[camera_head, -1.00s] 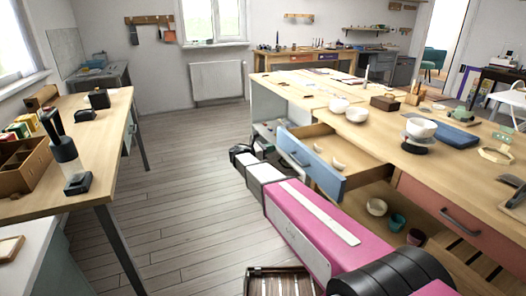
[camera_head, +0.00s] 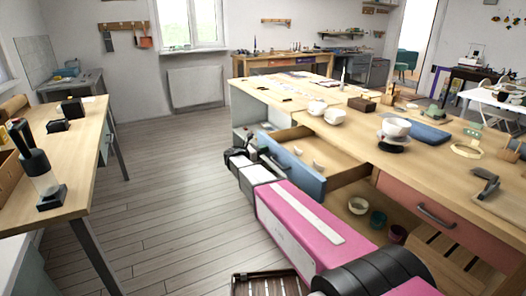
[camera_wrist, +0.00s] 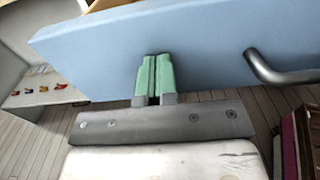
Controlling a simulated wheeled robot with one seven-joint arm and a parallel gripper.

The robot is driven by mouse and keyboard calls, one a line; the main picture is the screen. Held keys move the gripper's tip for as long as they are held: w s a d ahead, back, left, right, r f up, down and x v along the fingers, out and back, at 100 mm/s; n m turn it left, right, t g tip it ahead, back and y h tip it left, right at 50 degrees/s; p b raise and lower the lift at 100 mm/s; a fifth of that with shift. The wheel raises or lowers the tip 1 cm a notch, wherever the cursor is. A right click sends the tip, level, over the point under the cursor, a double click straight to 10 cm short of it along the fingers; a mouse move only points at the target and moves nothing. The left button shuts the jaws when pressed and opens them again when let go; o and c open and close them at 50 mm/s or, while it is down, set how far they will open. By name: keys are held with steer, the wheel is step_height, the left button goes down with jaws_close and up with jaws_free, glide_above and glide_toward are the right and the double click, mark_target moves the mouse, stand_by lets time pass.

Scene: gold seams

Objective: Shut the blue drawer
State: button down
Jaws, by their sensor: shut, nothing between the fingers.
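The blue drawer (camera_head: 308,181) stands pulled out of the near side of the long wooden workbench, with a few small pale bowls (camera_head: 318,164) inside. In the wrist view its blue front (camera_wrist: 205,50) fills the upper part, and its grey bar handle (camera_wrist: 270,72) is at the right. My gripper (camera_wrist: 154,70) is shut and empty, its green fingertips together against or just short of the blue front, left of the handle. I cannot tell whether they touch. In the head view my gripper (camera_head: 236,155) is small and dark beside the drawer front; its fingertips are not clear.
A red drawer (camera_head: 440,213) is in the same workbench, right of an open compartment holding bowls and cups (camera_head: 378,220). Stacked bowls (camera_head: 396,130) stand on the bench top. Another workbench (camera_head: 75,185) is at the left. The plank floor (camera_head: 165,190) between them is clear.

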mark_target(289, 149)
steer(key=x, duration=2.9)
steer(key=shift+d, duration=0.15)
steer(key=shift+w+d, duration=0.1)
steer(key=shift+w, duration=0.05)
steer(key=v, duration=1.4)
steer(key=shift+s+a, duration=0.2)
steer(key=s+f+m+g+y, duration=0.35)
steer(key=s+f+m, duration=0.25)
steer(key=s, duration=0.6)
steer(key=s+f+m+g+y, duration=0.2)
steer(key=s+f+m+y, duration=0.35)
steer(key=s, duration=0.55)
steer(key=s+a+f+m+y, duration=0.1)
steer(key=s+a+m+y, duration=0.2)
steer(key=s, duration=0.5)
steer(key=s+a+f+m+g+y, duration=0.1)
steer(key=s+a+m+y, duration=0.3)
steer(key=s+m, duration=0.4)
steer(key=shift+s+a+y, duration=0.3)
steer(key=shift+s+a, duration=0.05)
steer(key=shift+s, duration=0.05)
